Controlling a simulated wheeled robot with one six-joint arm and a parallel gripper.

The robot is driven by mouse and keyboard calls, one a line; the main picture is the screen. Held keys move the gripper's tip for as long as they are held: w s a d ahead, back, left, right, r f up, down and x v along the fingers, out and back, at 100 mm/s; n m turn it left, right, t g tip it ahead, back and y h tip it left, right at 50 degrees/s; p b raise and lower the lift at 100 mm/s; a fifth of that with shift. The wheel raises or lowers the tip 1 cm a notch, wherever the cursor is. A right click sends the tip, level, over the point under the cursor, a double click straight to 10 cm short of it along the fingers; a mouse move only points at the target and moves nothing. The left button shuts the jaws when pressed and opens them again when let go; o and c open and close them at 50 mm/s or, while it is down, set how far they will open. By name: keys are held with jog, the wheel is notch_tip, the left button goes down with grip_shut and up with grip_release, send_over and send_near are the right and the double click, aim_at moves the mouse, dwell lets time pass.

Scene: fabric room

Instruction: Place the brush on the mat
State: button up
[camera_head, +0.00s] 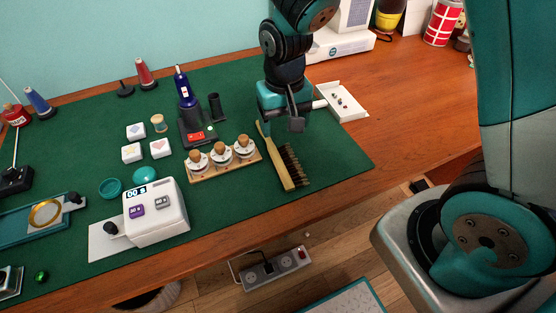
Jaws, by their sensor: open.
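The brush (285,168) has a pale yellow wooden handle and back with dark bristles facing right. It appears to lie on the large green mat (328,157), near the mat's front right part. The mat covers most of the wooden table's left and middle. My gripper (281,124) is open, pointing down over the mat just behind the brush, near the handle's far end. Whether it touches the handle I cannot tell. The gripper hides part of the mat behind it.
A wooden rack with several white knobbed pieces (224,160) stands just left of the brush. A blue-and-black tool on a stand (187,105) is behind it, a white tray (343,102) behind right. A white timer box (156,212) stands front left. Bare wood (420,110) lies right.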

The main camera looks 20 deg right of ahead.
aim_at(284, 155)
notch_tip(284, 155, down, 10)
jog(key=shift+d+r, duration=0.1)
jog(key=shift+r, duration=0.05)
dwell(0.3)
jog(key=shift+c, duration=0.2)
jog(key=c, duration=0.8)
jog(key=shift+o, duration=0.2)
